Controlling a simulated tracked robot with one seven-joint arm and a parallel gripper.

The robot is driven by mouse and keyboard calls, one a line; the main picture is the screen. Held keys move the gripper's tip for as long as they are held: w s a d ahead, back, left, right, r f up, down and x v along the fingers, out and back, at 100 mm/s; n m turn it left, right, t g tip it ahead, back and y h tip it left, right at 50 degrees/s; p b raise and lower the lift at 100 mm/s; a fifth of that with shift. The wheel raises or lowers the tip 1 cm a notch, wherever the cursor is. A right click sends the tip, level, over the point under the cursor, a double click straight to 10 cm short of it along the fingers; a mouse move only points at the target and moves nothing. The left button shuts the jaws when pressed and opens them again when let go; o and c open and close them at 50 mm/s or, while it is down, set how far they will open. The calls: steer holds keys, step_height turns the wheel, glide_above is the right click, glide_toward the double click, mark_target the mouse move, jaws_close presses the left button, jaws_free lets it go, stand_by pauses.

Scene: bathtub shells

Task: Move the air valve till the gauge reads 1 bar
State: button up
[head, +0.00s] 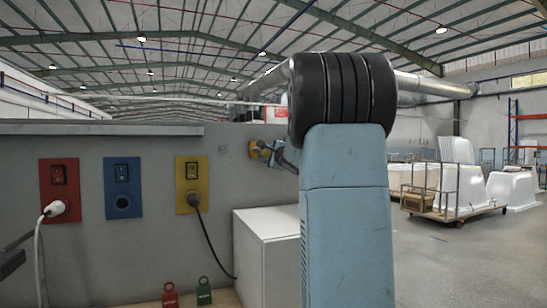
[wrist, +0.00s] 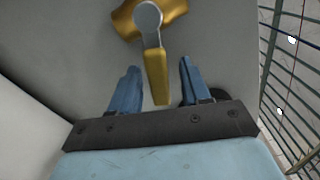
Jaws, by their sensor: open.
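The air valve (wrist: 178,12) is a brass body on a grey panel, with a round grey hub and a yellow lever (wrist: 156,75) at the top middle of the wrist view. My gripper (wrist: 158,68) is open, with one blue finger on each side of the lever and a gap visible on both sides. The lever points back between the fingers. In the head view, the valve (head: 256,149) shows small and yellow at the panel's right end, with my gripper (head: 286,156) beside it, partly hidden by my arm. No gauge face shows in either view.
The grey panel (head: 228,180) carries a red socket (head: 60,175), a blue one (head: 122,175) and a yellow one (head: 190,170), two with plugged cables. A white box (head: 262,245) stands below the valve. Red (head: 170,297) and green (head: 204,294) padlocks sit at the bottom.

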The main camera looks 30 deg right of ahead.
steer(key=s+a, duration=0.2)
steer(key=s, duration=1.1)
steer(key=shift+s, duration=0.3)
steer(key=shift+a, duration=0.15)
steer(key=s+a+f+n+g+y, duration=0.2)
steer(key=s+a+f+n+y, duration=0.15)
steer(key=a, duration=0.45)
steer(key=s+a+f+n+g+y, duration=0.2)
steer(key=a+n, duration=0.3)
steer(key=a, duration=0.3)
steer(key=s+a+f+n+g+y, duration=0.1)
steer(key=s+a+f+n+y, duration=0.2)
steer(key=a, duration=0.5)
steer(key=s+a+f+n+g+h, duration=0.1)
steer(key=s+f+n+g+h, duration=0.1)
steer(key=s+f+n, duration=0.3)
steer(key=s+a+f+n+g+h, duration=0.2)
steer(key=s+f+n+g, duration=0.3)
steer(key=s+f, duration=0.4)
steer(key=s+n+h, duration=0.1)
steer(key=s, duration=0.4)
steer(key=shift+a+h, duration=0.2)
steer(key=shift+h, duration=0.15)
steer(key=shift+s+n, duration=0.15)
steer(key=shift+n, duration=0.1)
